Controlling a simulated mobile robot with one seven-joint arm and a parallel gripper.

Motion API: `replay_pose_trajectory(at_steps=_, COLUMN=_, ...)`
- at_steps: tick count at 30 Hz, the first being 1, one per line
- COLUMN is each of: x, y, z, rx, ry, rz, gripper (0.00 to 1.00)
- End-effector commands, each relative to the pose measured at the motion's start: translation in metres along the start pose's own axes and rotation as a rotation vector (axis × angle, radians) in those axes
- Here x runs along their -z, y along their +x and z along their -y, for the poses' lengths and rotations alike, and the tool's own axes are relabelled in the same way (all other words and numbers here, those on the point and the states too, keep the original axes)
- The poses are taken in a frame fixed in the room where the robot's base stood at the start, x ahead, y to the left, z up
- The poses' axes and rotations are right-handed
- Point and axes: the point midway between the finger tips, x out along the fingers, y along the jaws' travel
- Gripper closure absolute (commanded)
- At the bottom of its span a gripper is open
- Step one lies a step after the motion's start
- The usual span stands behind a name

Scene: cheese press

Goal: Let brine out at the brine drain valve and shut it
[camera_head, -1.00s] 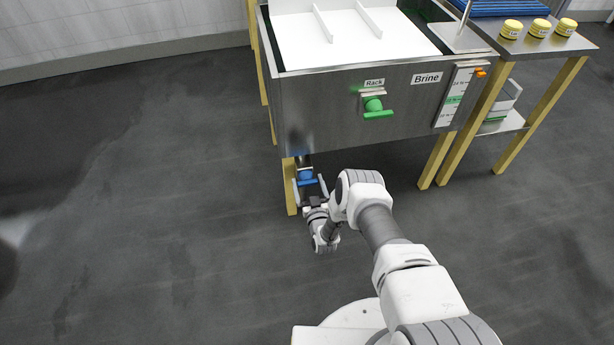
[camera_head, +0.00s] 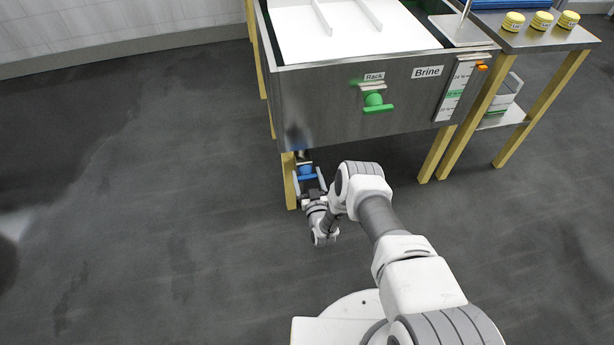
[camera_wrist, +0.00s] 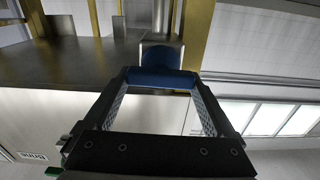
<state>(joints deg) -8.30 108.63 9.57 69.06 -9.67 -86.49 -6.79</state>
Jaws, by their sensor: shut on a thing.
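The brine drain valve's blue handle (camera_head: 307,171) is low under the front left corner of the steel brine tank (camera_head: 330,118). My gripper (camera_head: 309,180) is beneath the tank edge, with one finger on each side of the handle. In the wrist view the blue handle (camera_wrist: 160,78) spans between the fingertips, and my gripper (camera_wrist: 160,82) is shut on it. A grey metal body shows behind the handle. The valve's outlet is hidden, and no flowing brine can be made out.
A green Rack handle (camera_head: 376,104) sticks out of the tank front. A level gauge (camera_head: 458,92) with an orange marker is at its right. A yellow leg (camera_head: 289,182) stands close left of my gripper. A side table (camera_head: 550,40) holds yellow jars. The floor (camera_head: 150,230) is clear.

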Motion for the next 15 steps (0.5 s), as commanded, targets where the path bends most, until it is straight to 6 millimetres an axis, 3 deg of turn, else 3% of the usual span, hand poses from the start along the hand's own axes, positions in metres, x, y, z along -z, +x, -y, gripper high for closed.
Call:
replay_pose_trajectory(at_steps=9, x=-0.0011, y=-0.0002, z=-0.0021, rx=0.000, ry=0.239, rz=0.002, gripper=0.66)
replay_pose_trajectory(at_steps=15, x=-0.0012, y=-0.0001, z=-0.0019, rx=0.001, ry=0.268, rz=0.003, gripper=0.66)
